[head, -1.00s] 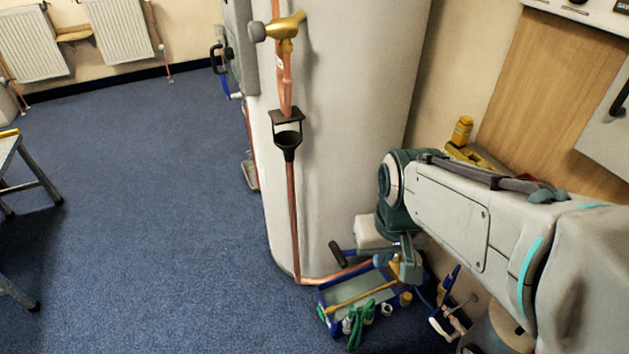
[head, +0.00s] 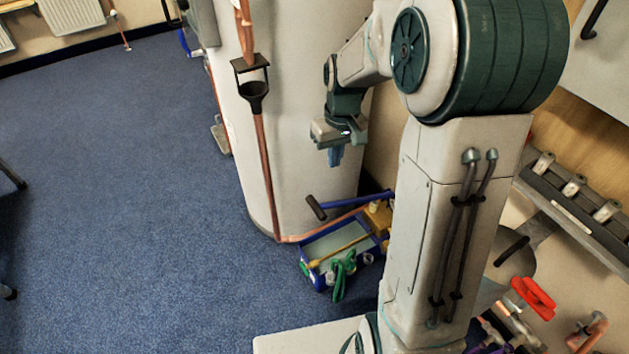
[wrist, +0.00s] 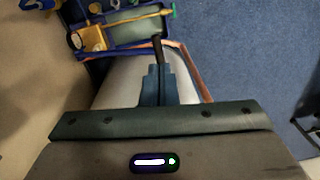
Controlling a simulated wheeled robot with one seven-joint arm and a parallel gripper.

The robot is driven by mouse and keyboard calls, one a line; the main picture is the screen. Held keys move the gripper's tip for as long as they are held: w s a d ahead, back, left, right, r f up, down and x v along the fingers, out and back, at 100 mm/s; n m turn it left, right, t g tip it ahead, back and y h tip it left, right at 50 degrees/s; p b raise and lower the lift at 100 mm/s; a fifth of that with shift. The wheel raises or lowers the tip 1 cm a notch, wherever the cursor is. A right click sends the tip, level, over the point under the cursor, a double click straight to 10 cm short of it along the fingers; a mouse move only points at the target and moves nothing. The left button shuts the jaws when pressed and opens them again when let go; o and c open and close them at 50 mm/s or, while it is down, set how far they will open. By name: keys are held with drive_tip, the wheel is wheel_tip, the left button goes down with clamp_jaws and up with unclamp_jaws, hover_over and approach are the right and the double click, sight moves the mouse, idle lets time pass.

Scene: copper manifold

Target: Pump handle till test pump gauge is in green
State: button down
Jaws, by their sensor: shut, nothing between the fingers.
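The test pump is a blue-rimmed trough (head: 318,279) on the floor by the white cylinder. Its blue handle (head: 350,202) slopes out to the left and ends in a black grip (head: 315,207). A yellow block (head: 378,216) sits at the pump's right end. In the wrist view the yellow block (wrist: 90,39) has a small pale round face, probably the gauge, too small to read. My gripper (head: 335,157) is shut and empty, pointing down, above the handle and apart from it. In the wrist view the black grip (wrist: 157,48) shows just past the fingertips (wrist: 153,68).
The white cylinder (head: 300,130) stands close behind the pump, with a copper pipe (head: 264,170) and black funnel (head: 254,92) on its front. Green-handled tools (head: 342,272) lie at the trough's front. Blue carpet (head: 130,200) is clear to the left.

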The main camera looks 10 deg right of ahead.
drive_tip(key=n+y+b, duration=0.1)
drive_tip(key=b, duration=0.1)
hover_over(318, 204)
drive_tip(key=w+d, duration=0.1)
drive_tip(key=d, duration=0.2)
wheel_tip(318, 204, down, 13)
drive_tip(key=shift+g, duration=0.3)
drive_tip(key=a+f+b, duration=0.1)
drive_tip(key=f, duration=0.3)
drive_tip(key=f+b, duration=0.1)
drive_tip(key=f, duration=0.4)
drive_tip(key=s+a+f+b, duration=0.1)
drive_tip(key=f+b, duration=0.1)
drive_tip(key=f, duration=0.2)
drive_tip(key=shift+a+f, duration=0.3)
drive_tip(key=shift+f, duration=0.05)
drive_tip(key=shift+f, duration=0.1)
